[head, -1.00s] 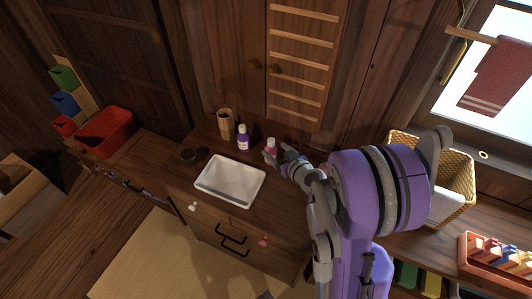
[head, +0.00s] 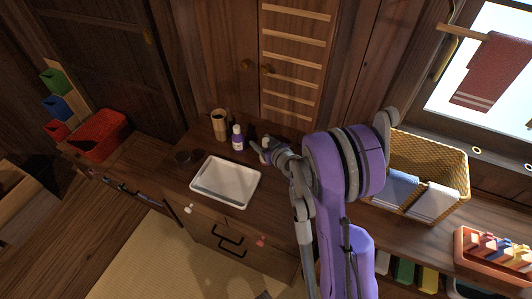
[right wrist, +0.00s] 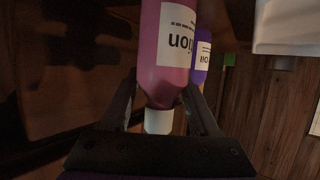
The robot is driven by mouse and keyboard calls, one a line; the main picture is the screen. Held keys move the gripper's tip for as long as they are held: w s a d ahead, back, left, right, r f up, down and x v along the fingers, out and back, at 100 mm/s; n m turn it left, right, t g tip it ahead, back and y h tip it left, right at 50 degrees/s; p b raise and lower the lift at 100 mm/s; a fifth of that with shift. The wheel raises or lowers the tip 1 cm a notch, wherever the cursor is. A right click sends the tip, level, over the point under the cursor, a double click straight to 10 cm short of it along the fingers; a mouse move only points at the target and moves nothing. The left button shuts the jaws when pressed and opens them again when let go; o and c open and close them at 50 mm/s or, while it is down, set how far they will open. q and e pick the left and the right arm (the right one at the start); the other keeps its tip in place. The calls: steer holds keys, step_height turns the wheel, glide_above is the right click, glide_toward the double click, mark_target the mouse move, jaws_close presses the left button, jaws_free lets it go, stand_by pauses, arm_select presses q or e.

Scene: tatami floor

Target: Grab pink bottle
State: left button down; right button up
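The pink bottle (right wrist: 168,75) has a white label and a white cap, and it fills the middle of the right wrist view, cap towards my gripper. My right gripper (right wrist: 162,92) has one finger on each side of it, with the tips at or very near its sides. I cannot tell whether they press on it. In the head view my right gripper (head: 260,146) is low over the counter, and it mostly hides the pink bottle. A purple bottle (head: 238,141) with a white cap stands just left of it; it also shows in the right wrist view (right wrist: 203,62). My left gripper is out of view.
A white tray (head: 225,199) lies in front of the bottles on the wooden counter. A wooden cup (head: 219,126) and a dark round dish (head: 184,156) stand to the left. A wicker basket (head: 440,163) with cloths is at right, and a red bin (head: 98,137) at far left.

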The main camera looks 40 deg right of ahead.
jaws_close()
steer(key=shift+r, duration=0.1)
